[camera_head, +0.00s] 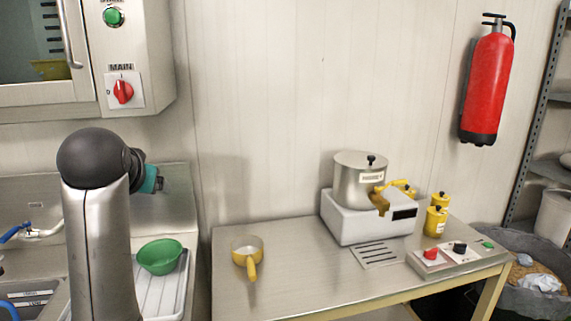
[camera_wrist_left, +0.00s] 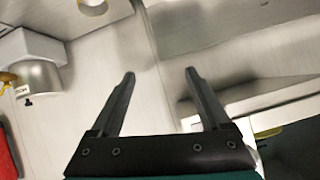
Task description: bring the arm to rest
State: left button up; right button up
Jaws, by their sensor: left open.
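My left arm (camera_head: 98,240) stands up at the left of the head view, with its wrist and left gripper (camera_head: 165,185) partly hidden behind the dark joint. In the left wrist view, the left gripper (camera_wrist_left: 160,72) has its two fingers spread apart with nothing between them. It is up near the wall, above the sink side and clear of the steel table (camera_head: 300,285). My right gripper is not in view.
A steel kettle (camera_head: 350,190) stands on a white base (camera_head: 345,222) at the table's back. A yellow-handled pan (camera_head: 248,247) sits at the table's left. A green bowl (camera_head: 160,256) lies on the drainer. A cabinet (camera_head: 140,50) hangs above the arm. The table's front middle is clear.

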pick_arm(q)
jog(key=s+d+f+m+g, duration=0.1)
jog(key=s+f, duration=0.3)
jog(key=f, duration=0.4)
jog(key=s+d+f+g+h, duration=0.1)
jog(key=s+d+f, duration=0.15)
jog(key=f, duration=0.45)
jog(key=s+f+m+g, duration=0.1)
jog(key=s+f, duration=0.4)
jog(key=f, duration=0.3)
jog(key=s+d+f+g+h, duration=0.1)
jog(key=s+d+f+g, duration=0.15)
jog(key=s+f, duration=0.65)
jog(key=s+d+f+g+h, duration=0.2)
jog(key=s+d+f, duration=0.15)
jog(key=s, duration=0.85)
notch_tip(320, 180, down, 26)
jog(key=s+g+b, duration=0.1)
jog(key=b, duration=0.4)
jog(key=s+a+f+g+b, duration=0.1)
jog(key=s+f+b, duration=0.2)
jog(key=s+f, duration=0.5)
jog(key=s+a+f+m+b, duration=0.1)
jog(key=s+a+f+b, duration=0.1)
jog(key=s+f, duration=0.6)
notch_tip(320, 180, down, 4)
jog(key=shift+s+f+g+y+b, duration=0.15)
jog(key=shift+f+g+y+b, duration=0.05)
jog(key=shift+g+y+b, duration=0.2)
